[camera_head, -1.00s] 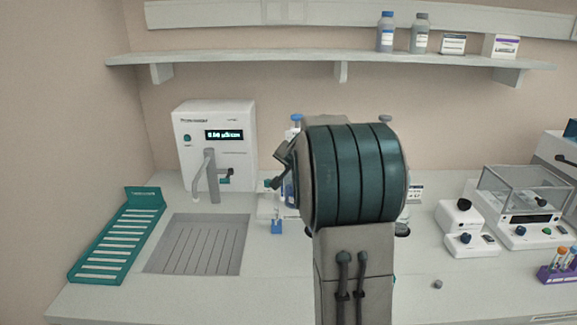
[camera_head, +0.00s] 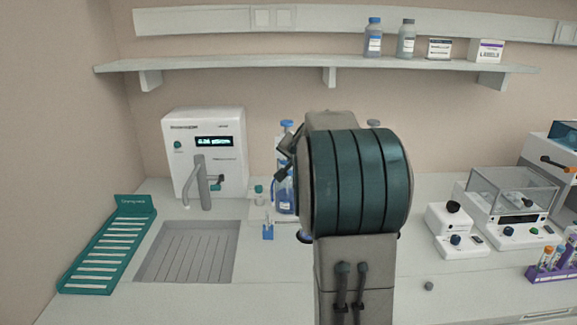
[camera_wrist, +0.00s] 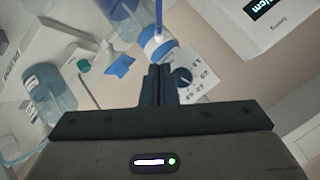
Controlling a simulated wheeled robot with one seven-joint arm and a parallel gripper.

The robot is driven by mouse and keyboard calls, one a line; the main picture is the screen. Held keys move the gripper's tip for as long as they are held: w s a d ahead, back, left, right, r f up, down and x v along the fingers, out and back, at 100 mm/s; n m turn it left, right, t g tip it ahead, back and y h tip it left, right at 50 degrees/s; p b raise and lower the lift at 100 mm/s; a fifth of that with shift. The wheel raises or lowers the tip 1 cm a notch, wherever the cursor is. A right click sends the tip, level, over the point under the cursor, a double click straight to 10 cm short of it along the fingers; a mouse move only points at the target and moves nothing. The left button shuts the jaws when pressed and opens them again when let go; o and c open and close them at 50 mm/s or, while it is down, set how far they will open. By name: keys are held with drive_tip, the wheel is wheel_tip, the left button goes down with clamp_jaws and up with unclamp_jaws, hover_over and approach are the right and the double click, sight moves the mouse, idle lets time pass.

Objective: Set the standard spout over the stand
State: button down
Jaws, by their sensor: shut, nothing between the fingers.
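In the head view a tall blue-capped bottle (camera_head: 285,185) with blue contents stands left of my arm, partly hidden by it. A small blue piece (camera_head: 267,232), perhaps the stand, sits on the bench in front of it, with a clear vial-like part above. The wrist view shows a blue piece (camera_wrist: 120,66) left of the fingertips and a white-and-blue collar or cap (camera_wrist: 157,46) just beyond them. I cannot tell which part is the standard spout. My gripper (camera_wrist: 160,70) is shut and empty; in the head view my arm hides it.
A white water unit (camera_head: 205,150) with a tap stands behind a sunken drain (camera_head: 190,252). A teal rack (camera_head: 106,250) is at left. A balance (camera_head: 510,205) and a purple tube rack (camera_head: 552,262) are at right. The front bench is largely clear.

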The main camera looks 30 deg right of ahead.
drive_tip(key=a+v, duration=0.1)
drive_tip(key=v, duration=0.8)
drive_tip(key=s+a+f+n+g+y, duration=0.1)
drive_tip(key=s+a+f+n, duration=0.2)
drive_tip(key=s+a, duration=0.3)
drive_tip(key=s+a+f+n+g+y, duration=0.2)
drive_tip(key=s+a+f+n, duration=0.15)
drive_tip(key=a, duration=0.45)
drive_tip(key=s+a+f+n+g, duration=0.2)
drive_tip(key=s+a+f, duration=0.1)
drive_tip(key=s, duration=0.6)
drive_tip(key=s+a+f+n+g, duration=0.2)
drive_tip(key=s+f, duration=0.4)
drive_tip(key=s, duration=0.3)
drive_tip(key=a+n, duration=0.1)
drive_tip(key=a, duration=0.1)
drive_tip(key=shift+s+a+f, duration=0.25)
drive_tip(key=shift+s, duration=0.15)
